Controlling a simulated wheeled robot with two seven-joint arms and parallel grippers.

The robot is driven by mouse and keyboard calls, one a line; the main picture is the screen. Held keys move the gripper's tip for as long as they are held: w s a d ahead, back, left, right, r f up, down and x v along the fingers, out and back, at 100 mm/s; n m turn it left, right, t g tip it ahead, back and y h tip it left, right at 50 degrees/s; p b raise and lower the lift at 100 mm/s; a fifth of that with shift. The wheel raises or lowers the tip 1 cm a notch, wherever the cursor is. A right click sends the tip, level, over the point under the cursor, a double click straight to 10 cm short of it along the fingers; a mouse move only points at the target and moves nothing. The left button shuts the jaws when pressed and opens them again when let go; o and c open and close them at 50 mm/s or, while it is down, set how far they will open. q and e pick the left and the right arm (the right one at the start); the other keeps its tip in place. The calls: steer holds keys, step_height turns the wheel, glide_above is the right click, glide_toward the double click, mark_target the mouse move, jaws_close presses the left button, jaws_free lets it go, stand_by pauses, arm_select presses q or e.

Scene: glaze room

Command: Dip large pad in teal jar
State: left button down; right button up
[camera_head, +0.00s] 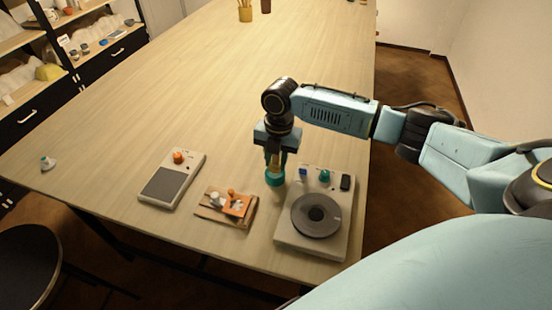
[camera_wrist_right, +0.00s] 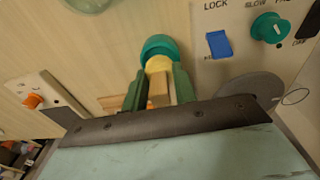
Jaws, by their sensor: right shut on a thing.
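My right gripper (camera_head: 275,157) points down at the near right of the table. It is shut on the wooden handle of the large pad, whose rounded yellow end (camera_wrist_right: 158,64) shows between the green fingertips (camera_wrist_right: 163,84) in the wrist view. The teal jar (camera_head: 274,179) is directly below the gripper in the head view. Its round teal rim (camera_wrist_right: 158,43) is close to the pad's end in the wrist view. The fingers hide part of the pad. I cannot tell whether its end is inside the jar or just above it. My left gripper is out of view.
A turntable device (camera_head: 287,236) with a dark disc and knobs stands right of the jar. An orange holder (camera_head: 239,206) on a wooden board and a grey-topped device (camera_head: 165,185) are to the left. The table (camera_head: 230,85) is largely clear beyond them.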

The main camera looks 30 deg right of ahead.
steer(key=shift+f, duration=0.1)
steer(key=shift+f, duration=0.25)
steer(key=shift+f, duration=0.15)
steer(key=shift+f, duration=0.65)
steer(key=shift+s, duration=0.1)
